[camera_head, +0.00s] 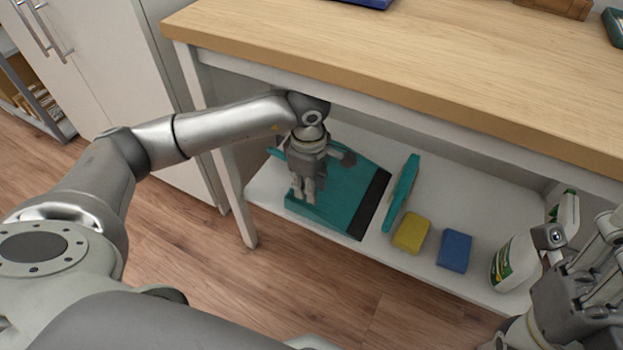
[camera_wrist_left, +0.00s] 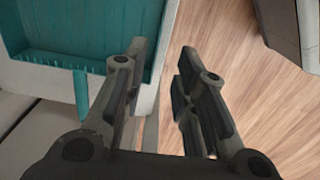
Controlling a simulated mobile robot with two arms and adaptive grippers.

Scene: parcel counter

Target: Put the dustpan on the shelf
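The teal dustpan (camera_head: 340,205) with a black lip lies on the white lower shelf (camera_head: 270,190) under the counter, near its left end. In the left wrist view the dustpan (camera_wrist_left: 85,25) fills the upper left, and a narrow teal strip, apparently its handle, runs down beside my left finger. My left gripper (camera_head: 303,193) points down in front of the dustpan and hides part of it. The left wrist view shows its fingers (camera_wrist_left: 160,95) apart with nothing between them. My right gripper (camera_head: 592,262) is at the right edge, partly cut off; its finger opening is unclear.
A teal brush (camera_head: 402,193), a yellow sponge (camera_head: 411,233), a blue sponge (camera_head: 455,250) and a white spray bottle (camera_head: 515,262) stand or lie right of the dustpan. The wooden counter top (camera_head: 420,60) overhangs the shelf. Bare floor (camera_head: 300,290) lies in front.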

